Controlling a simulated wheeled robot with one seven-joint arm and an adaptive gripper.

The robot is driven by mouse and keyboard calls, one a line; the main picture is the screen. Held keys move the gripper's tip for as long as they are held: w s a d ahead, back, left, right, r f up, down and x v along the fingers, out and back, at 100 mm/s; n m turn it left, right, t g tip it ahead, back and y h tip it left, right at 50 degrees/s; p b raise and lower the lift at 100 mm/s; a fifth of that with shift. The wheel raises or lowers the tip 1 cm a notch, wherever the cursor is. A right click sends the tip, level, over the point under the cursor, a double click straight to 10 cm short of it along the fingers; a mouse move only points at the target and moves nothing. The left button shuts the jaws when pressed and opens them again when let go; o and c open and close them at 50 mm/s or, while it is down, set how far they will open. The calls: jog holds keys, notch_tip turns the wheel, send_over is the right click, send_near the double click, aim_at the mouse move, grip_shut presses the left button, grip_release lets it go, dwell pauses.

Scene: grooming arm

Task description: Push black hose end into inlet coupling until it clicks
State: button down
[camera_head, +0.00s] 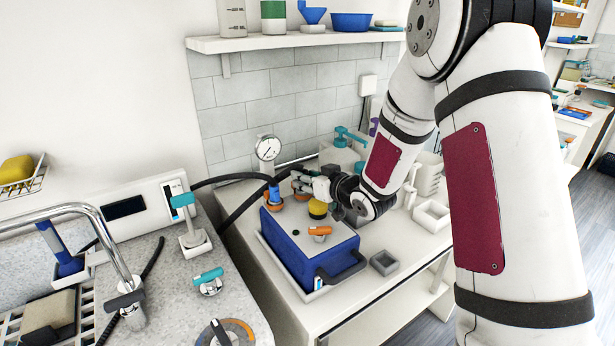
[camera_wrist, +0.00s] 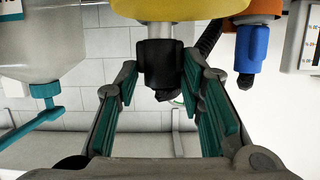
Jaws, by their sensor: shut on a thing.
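My gripper (camera_head: 318,188) is over the blue box on the white bench, next to a yellow coupling (camera_head: 317,209) with a dark top. In the wrist view the teal-padded fingers of my gripper (camera_wrist: 160,72) are closed around a black hose end (camera_wrist: 156,58). A ribbed black hose (camera_wrist: 207,40) runs behind the right finger. In the head view my gripper mostly hides the hose end.
A blue connector (camera_head: 273,193) on an orange base stands close to the left of my gripper. The blue box (camera_head: 300,245) has an orange knob (camera_head: 319,231) in front. A pressure gauge (camera_head: 268,148) stands behind. A small grey tray (camera_head: 384,263) lies to the right.

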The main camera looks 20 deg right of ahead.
jog(key=shift+f+b, duration=0.35)
jog(key=shift+f, duration=0.25)
jog(key=c, duration=1)
grip_release()
jog(key=v, duration=1.2)
jog(key=o, duration=0.8)
